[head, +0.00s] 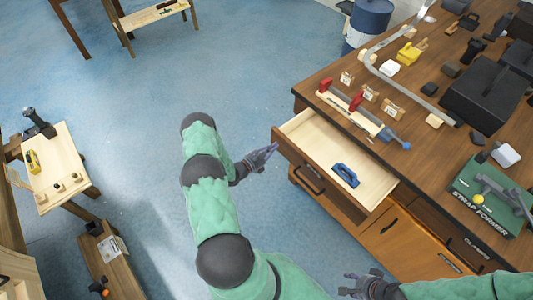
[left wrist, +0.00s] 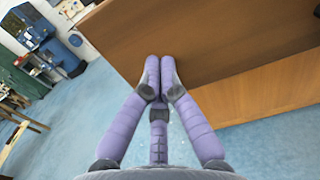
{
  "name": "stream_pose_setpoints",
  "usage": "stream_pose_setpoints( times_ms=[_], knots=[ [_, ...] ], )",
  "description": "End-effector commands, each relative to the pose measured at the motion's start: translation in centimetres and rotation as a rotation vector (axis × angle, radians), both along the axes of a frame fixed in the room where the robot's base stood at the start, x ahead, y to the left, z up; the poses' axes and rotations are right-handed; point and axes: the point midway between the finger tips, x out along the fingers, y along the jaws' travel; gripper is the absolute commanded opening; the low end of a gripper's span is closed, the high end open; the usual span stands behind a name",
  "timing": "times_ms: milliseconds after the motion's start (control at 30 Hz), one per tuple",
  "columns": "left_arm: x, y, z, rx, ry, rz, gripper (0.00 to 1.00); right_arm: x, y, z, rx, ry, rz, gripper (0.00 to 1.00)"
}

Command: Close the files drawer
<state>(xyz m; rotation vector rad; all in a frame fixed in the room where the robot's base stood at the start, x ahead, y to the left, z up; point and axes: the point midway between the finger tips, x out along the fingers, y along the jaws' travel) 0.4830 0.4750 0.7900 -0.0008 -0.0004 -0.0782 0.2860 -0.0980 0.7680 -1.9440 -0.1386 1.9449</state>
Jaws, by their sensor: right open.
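A wooden drawer (head: 318,143) stands pulled out of the workbench, and its pale inside shows in the head view. A blue tool (head: 345,175) lies in it. No "files" label is readable on it. My left gripper (head: 274,149) is at the left end of the drawer's front, outside it. In the left wrist view its fingertips (left wrist: 160,72) are together and empty, against or just in front of a brown wooden panel (left wrist: 225,45); contact cannot be told. My right gripper (head: 352,286) is open and empty, low in the head view, apart from the drawer.
The workbench top (head: 440,55) carries clamps, a black case (head: 485,95) and a green strap former (head: 490,195). Cabinet fronts (head: 395,240) are below. A small wooden table (head: 55,165) stands at the left. Blue floor between is clear.

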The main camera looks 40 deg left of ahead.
Motion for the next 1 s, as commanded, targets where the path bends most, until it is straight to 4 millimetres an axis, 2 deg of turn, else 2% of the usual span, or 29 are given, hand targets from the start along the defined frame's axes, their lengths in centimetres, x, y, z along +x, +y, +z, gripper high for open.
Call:
stream_pose_setpoints(
  times_ms=[33,400,600,800,1000],
  knots=[
    [1.5,-0.3,-0.2,0.005,-0.003,-0.006,0.00,0.0,0.0,-0.8,0.000,0.000,0.000,0.44],
    [11.7,-1.0,-0.3,0.005,-0.005,-0.004,0.00,0.0,0.0,-4.8,0.000,0.000,0.000,0.44],
    [16.3,-1.4,-0.4,0.003,-0.004,-0.003,0.00,0.0,0.0,-7.1,0.000,0.000,0.000,0.44],
    [19.6,-1.6,-0.3,0.001,-0.002,-0.001,0.00,0.0,0.0,-8.8,0.000,0.000,0.000,0.44],
    [21.4,-1.7,-0.1,0.001,-0.001,-0.001,0.00,0.0,0.0,-9.6,0.000,0.000,0.000,0.44]
  ],
)
